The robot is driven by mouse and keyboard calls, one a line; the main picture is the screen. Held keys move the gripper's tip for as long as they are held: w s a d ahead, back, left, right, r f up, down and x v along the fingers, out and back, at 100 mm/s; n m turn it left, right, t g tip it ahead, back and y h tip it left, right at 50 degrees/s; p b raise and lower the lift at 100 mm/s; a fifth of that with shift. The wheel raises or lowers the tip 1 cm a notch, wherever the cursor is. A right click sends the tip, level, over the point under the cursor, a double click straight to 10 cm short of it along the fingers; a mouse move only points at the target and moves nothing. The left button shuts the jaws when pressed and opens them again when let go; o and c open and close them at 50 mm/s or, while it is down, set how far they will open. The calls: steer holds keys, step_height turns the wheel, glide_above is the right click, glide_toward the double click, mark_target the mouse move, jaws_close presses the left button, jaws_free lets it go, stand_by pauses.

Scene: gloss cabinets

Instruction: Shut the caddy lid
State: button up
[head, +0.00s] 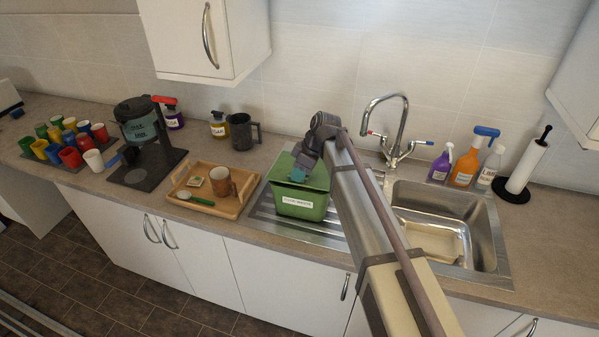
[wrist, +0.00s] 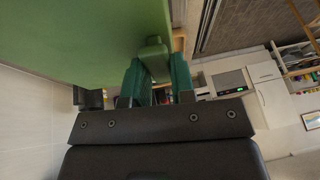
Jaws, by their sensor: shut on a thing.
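The green caddy (head: 304,207), with a white label on its front, stands on the steel drainer left of the sink. Its green lid (head: 283,166) shows at the caddy's top, partly hidden by my arm; I cannot tell its exact angle from the head view. In the wrist view the lid (wrist: 75,35) is a large green surface at the upper left, with a small green tab at its edge. My gripper (head: 300,173) is at the caddy's top. In the wrist view my gripper (wrist: 156,75) has its teal fingers on either side of the tab, shut on it.
A wooden tray (head: 232,208) with a brown mug and a green-handled spoon lies just left of the caddy. A dark jug (head: 243,131) stands behind. The tap (head: 391,130) and sink (head: 433,235) are to the right, with bottles (head: 463,168) beyond.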

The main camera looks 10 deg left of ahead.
jaws_close()
steer(key=f+b, duration=0.2)
steer(key=shift+s+f+b, duration=0.25)
steer(key=shift+f+b, duration=0.05)
steer(key=shift+s+r, duration=0.1)
steer(key=shift+r, duration=0.15)
steer(key=o, duration=0.7)
jaws_free()
